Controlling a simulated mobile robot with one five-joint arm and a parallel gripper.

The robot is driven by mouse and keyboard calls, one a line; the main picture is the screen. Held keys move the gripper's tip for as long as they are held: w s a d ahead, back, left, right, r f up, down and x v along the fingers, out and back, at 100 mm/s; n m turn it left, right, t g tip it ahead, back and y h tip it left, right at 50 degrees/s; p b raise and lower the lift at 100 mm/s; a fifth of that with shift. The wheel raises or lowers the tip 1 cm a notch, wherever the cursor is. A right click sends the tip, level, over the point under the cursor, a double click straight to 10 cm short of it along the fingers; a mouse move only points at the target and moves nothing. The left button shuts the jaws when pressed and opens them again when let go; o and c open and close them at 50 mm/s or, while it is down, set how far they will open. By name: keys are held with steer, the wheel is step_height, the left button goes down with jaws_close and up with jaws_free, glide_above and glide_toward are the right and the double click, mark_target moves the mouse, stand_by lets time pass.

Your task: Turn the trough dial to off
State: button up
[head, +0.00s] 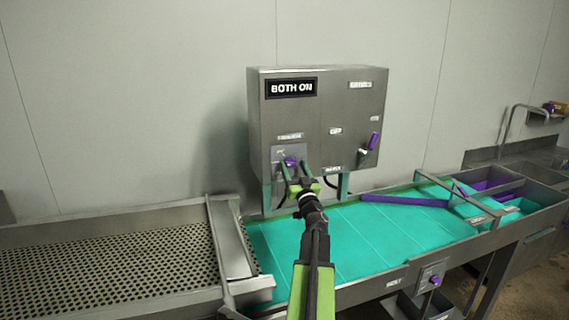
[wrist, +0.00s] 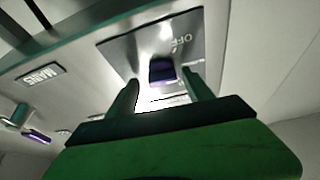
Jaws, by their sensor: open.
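A purple dial (head: 290,161) sits on a small plate at the lower left of the grey control box's front. The label above it is too small to read in the head view. In the wrist view the dial (wrist: 162,70) shows end-on on its grey plate, with the word OFF printed beside it, upside down. My gripper (head: 297,171) is open in front of the dial. In the wrist view its two fingers (wrist: 161,88) stand to either side of the dial, with gaps between; I cannot tell how deep they reach.
The control box (head: 320,120) carries a BOTH ON display (head: 291,88) and a purple-handled lever (head: 369,144) at right. Below run a teal belt (head: 365,235) with a purple bar (head: 405,201) and a perforated tray (head: 110,265). Another purple knob (head: 435,281) is on the belt's front.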

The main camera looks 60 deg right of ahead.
steer(key=shift+w, duration=0.2)
jaws_close()
steer(key=shift+w, duration=0.1)
